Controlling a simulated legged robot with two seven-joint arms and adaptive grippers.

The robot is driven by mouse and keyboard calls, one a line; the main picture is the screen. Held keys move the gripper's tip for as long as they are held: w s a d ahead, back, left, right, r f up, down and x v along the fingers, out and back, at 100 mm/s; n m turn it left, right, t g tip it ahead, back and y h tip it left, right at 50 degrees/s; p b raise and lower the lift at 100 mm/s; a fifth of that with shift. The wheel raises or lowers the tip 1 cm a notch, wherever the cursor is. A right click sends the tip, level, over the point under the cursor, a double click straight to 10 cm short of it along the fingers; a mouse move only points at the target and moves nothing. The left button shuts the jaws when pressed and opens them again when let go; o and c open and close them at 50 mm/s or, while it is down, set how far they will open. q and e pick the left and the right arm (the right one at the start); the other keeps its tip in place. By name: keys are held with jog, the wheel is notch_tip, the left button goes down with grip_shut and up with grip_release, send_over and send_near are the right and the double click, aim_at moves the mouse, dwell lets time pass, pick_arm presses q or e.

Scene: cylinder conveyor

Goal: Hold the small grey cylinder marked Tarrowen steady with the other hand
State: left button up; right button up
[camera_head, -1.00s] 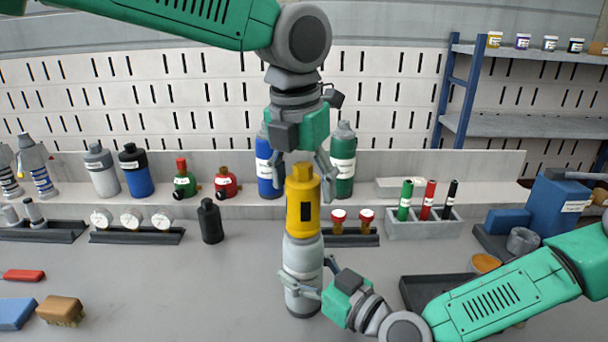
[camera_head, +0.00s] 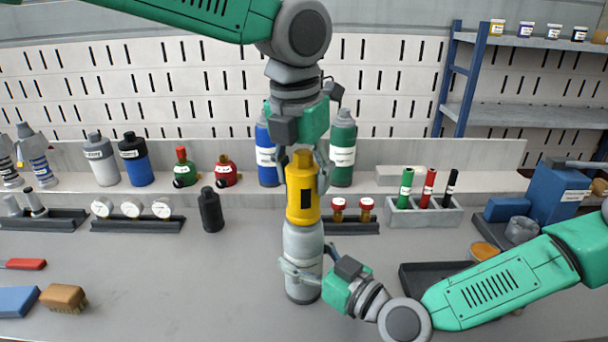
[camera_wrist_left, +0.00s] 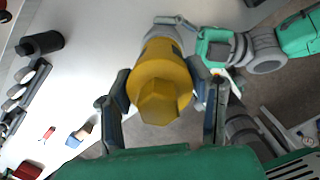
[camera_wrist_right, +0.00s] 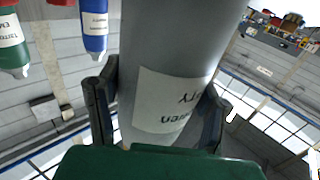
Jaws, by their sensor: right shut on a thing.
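The small grey cylinder (camera_head: 303,243) stands upright on the bench in the middle of the head view. A yellow part (camera_head: 301,200) with a hexagonal top sits on its upper end. My right gripper (camera_head: 303,272) is shut on the lower grey body from the right. In the right wrist view its fingers flank the cylinder (camera_wrist_right: 180,50), whose upside-down white label is partly hidden and ends in "wen". My left gripper (camera_head: 304,180) is above, pointing down, with its fingers on either side of the yellow part. In the left wrist view its fingers are spread around the yellow part (camera_wrist_left: 158,88).
A black bottle (camera_head: 210,210) stands left of the cylinder. Two red-capped items (camera_head: 353,209) sit in a rack close behind it. Blue (camera_head: 266,158) and green (camera_head: 342,150) cylinders stand on the ledge. A dark tray (camera_head: 425,272) lies to the right. The bench at front left-centre is clear.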

pick_arm(q)
jog(key=n, duration=0.3)
jog(key=shift+n+y, duration=0.3)
jog(key=shift+n, duration=1.2)
jog(key=shift+n+y, duration=0.3)
jog(key=shift+n, duration=0.9)
jog(key=n, duration=0.3)
jog(key=shift+n+y, duration=0.3)
jog(key=shift+n, duration=0.7)
jog(key=n, duration=0.4)
jog(key=shift+n+g+y, duration=0.3)
jog(key=o, duration=1.3)
